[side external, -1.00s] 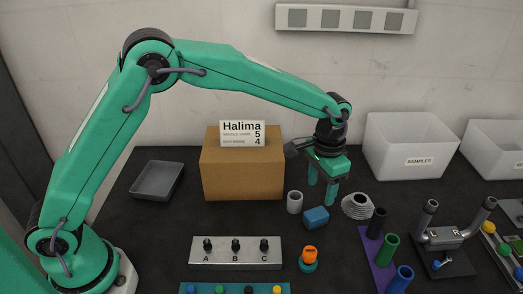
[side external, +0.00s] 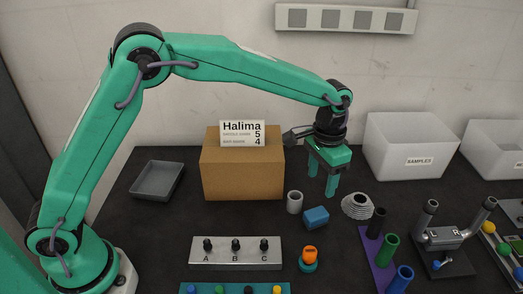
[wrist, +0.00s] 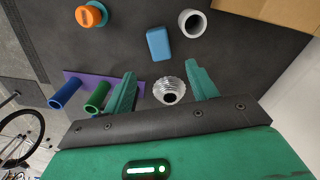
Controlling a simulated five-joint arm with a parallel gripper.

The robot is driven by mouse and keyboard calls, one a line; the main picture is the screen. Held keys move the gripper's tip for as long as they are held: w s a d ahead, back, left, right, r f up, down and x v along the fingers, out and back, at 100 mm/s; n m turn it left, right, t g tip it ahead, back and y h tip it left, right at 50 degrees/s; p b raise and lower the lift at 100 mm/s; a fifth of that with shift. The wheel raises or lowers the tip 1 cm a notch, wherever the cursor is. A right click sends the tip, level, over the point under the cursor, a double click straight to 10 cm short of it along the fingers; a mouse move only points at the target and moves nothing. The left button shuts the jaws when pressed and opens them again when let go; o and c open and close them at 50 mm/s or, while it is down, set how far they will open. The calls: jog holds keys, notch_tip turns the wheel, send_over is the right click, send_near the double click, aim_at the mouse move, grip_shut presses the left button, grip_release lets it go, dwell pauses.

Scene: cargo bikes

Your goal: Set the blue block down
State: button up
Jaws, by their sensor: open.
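The blue block (side external: 316,218) lies on the dark table, in front of my gripper and apart from it. It also shows in the wrist view (wrist: 158,44), beyond the fingertips. My gripper (side external: 322,188) is open and empty above the table, its two green fingers pointing down. In the wrist view the fingers (wrist: 164,75) are spread wide, with a ribbed silver part (wrist: 170,90) seen between them.
A grey cup (side external: 295,202) stands just left of the block. An orange and teal piece (side external: 309,258) stands in front of it. A purple holder (side external: 370,250) with coloured tubes is at right. A cardboard box (side external: 240,175) stands behind left.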

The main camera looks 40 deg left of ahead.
jog(key=s+a+r+n+t, duration=0.2)
jog(key=s+a+r+t, duration=0.1)
jog(key=s+a+r, duration=0.9)
jog(key=s+a+n+t, duration=0.2)
jog(key=s+a, duration=0.7)
jog(key=s, duration=0.5)
jog(key=shift+s+a+f+t, duration=0.2)
jog(key=shift+s+t, duration=0.1)
jog(key=shift+s, duration=0.05)
jog(key=shift+o, duration=0.4)
